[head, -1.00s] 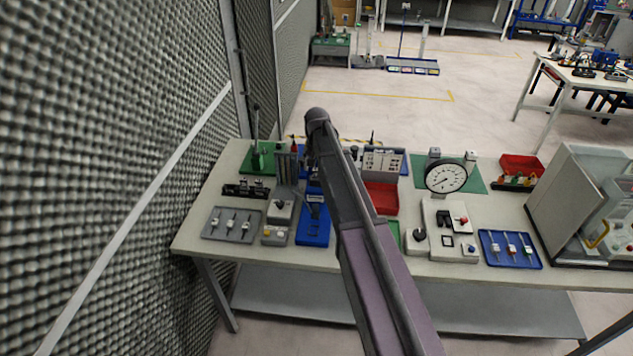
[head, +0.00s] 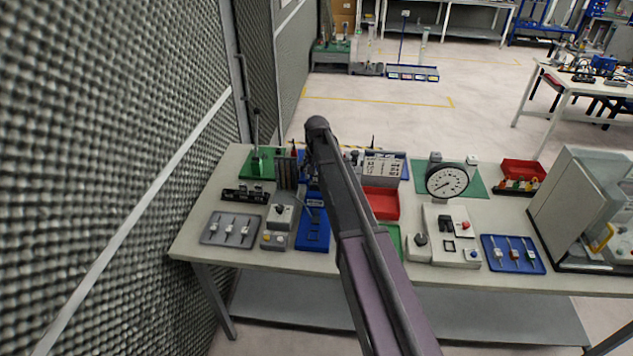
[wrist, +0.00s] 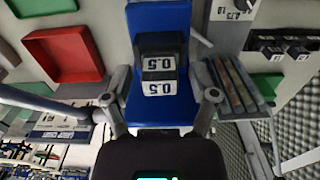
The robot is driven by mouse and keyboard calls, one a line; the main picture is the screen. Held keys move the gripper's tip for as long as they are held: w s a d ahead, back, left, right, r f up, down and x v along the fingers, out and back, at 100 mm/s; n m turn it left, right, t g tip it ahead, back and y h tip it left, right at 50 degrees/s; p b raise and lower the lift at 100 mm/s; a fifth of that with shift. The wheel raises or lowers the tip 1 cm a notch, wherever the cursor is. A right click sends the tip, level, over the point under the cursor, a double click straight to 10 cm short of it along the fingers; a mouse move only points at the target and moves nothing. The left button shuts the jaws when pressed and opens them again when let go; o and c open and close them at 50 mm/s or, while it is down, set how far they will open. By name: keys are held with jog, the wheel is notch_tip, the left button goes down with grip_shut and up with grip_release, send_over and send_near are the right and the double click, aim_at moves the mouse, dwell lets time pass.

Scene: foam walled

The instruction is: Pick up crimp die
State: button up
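In the wrist view, a small dark block with white labels reading 0.5 (wrist: 158,84) sits on a blue holder (wrist: 160,20); it appears to be the crimp die. A second 0.5 label shows just above it; I cannot tell whether that is the same piece. My gripper (wrist: 162,92) is open, with one finger on each side of the block and gaps between. No contact shows. In the head view, the blue holder (head: 312,238) stands on the bench, and my arm hides most of my gripper and the block.
A red tray (wrist: 64,54) lies left of the holder in the wrist view. A slotted grey rack (wrist: 228,88) stands close on the right. In the head view, a grey tray of tools (head: 230,230) and a dial gauge (head: 447,181) share the bench (head: 195,225).

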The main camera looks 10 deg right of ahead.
aim_at(317, 173)
grip_shut()
jog(key=shift+r, duration=0.15)
notch_tip(317, 173, up, 3)
jog(key=p, duration=0.3)
jog(key=shift+r, duration=0.1)
jog(key=s+r+p, duration=0.1)
jog(key=s+p, duration=0.1)
jog(key=s, duration=1.4)
jog(key=shift+a+r, duration=0.3)
jog(key=shift+a, duration=0.15)
jog(key=shift+f, duration=0.1)
